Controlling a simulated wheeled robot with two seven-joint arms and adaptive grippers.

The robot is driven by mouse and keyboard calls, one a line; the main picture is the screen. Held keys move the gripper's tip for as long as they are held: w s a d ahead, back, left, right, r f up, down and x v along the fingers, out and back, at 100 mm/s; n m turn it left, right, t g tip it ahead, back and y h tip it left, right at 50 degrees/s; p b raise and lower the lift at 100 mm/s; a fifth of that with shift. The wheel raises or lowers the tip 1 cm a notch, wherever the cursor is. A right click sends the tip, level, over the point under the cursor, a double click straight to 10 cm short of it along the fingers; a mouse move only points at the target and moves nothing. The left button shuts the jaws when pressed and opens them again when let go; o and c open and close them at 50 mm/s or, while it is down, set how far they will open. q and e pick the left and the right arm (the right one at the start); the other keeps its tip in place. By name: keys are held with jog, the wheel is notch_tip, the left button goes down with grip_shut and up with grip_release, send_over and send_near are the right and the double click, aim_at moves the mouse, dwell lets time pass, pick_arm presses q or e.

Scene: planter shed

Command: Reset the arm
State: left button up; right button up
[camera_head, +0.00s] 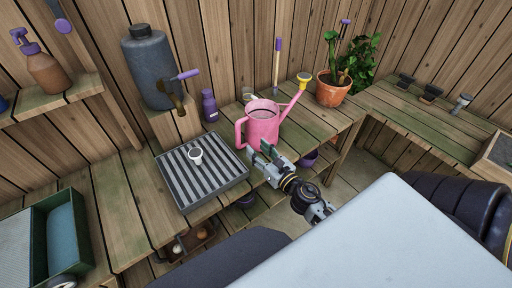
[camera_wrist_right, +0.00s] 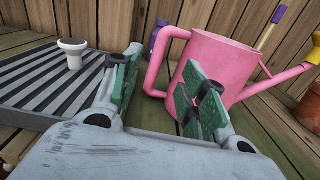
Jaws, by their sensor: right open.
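My right gripper (camera_head: 268,158) is in front of the pink watering can (camera_head: 263,124) on the wooden bench. Its jaws are open and empty. In the right wrist view the gripper (camera_wrist_right: 158,98) shows two green-padded fingers spread apart. The watering can (camera_wrist_right: 215,68) stands upright just beyond them, its handle behind the gap between the fingers. I cannot tell whether the right finger touches the can. My left gripper is not in view.
A grey ridged tray (camera_head: 222,186) with a small white cup-like piece (camera_head: 195,155) lies left of the can. A potted plant (camera_head: 334,90) stands to the right. A purple bottle (camera_head: 209,106) and a grey jug (camera_head: 152,68) stand behind.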

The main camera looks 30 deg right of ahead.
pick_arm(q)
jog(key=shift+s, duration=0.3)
